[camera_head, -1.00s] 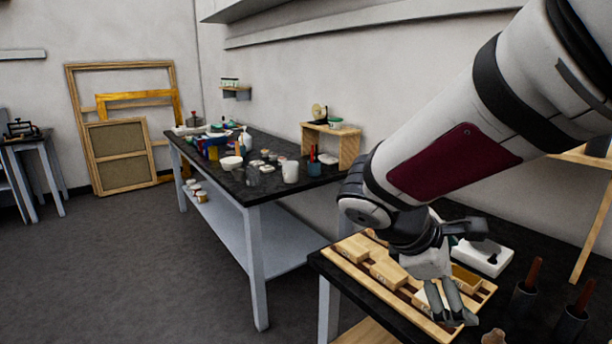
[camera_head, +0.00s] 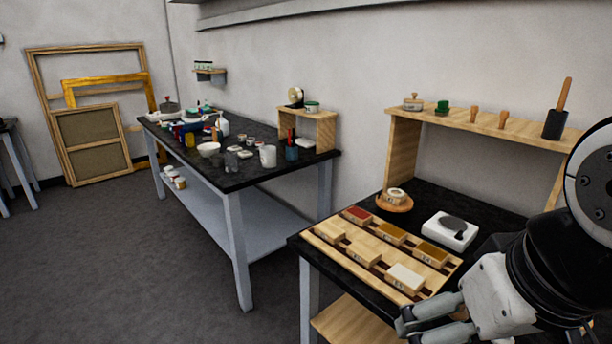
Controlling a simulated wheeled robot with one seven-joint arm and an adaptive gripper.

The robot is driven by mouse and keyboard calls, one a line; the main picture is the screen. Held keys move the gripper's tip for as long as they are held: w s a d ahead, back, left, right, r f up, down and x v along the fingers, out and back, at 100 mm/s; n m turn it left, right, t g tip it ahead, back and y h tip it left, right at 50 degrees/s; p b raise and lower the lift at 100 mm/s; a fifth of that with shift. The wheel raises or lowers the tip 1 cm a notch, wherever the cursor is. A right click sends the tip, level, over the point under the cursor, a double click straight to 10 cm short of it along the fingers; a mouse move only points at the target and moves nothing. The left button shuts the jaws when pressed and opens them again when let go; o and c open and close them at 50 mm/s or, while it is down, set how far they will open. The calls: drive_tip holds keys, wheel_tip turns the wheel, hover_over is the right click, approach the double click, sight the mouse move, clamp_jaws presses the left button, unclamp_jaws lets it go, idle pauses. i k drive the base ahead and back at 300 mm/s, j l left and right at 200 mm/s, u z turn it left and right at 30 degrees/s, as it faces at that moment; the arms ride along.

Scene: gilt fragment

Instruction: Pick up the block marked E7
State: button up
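Several small blocks lie in a slotted wooden rack (camera_head: 333,253) on the black table at the right. The back row has a dark red-topped block (camera_head: 357,215), an ochre-brown one (camera_head: 391,233) and a darker brown one (camera_head: 431,254). The front row has pale wood blocks (camera_head: 363,253) and a cream-topped one (camera_head: 406,277). Their faces carry small marks too small to read, so I cannot tell which is E7. My gripper (camera_head: 424,322) is at the lower right, in front of the rack and apart from the blocks. Its finger opening is unclear and partly cut off by the frame.
Behind the rack are a white slab with a dark round piece (camera_head: 451,231) and a round wooden stand (camera_head: 394,201). A wooden shelf (camera_head: 472,124) with small items spans the table's back. A cluttered second table (camera_head: 230,180) stands left. Floor is clear at front left.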

sight(391, 233)
drive_tip(key=i+j+z, duration=0.2)
drive_tip(key=i+j, duration=0.25)
drive_tip(key=i+j+z, duration=0.25)
drive_tip(key=i+j, duration=0.25)
drive_tip(key=i+j+z, duration=0.2)
drive_tip(key=i+j, duration=0.2)
drive_tip(key=j, duration=0.3)
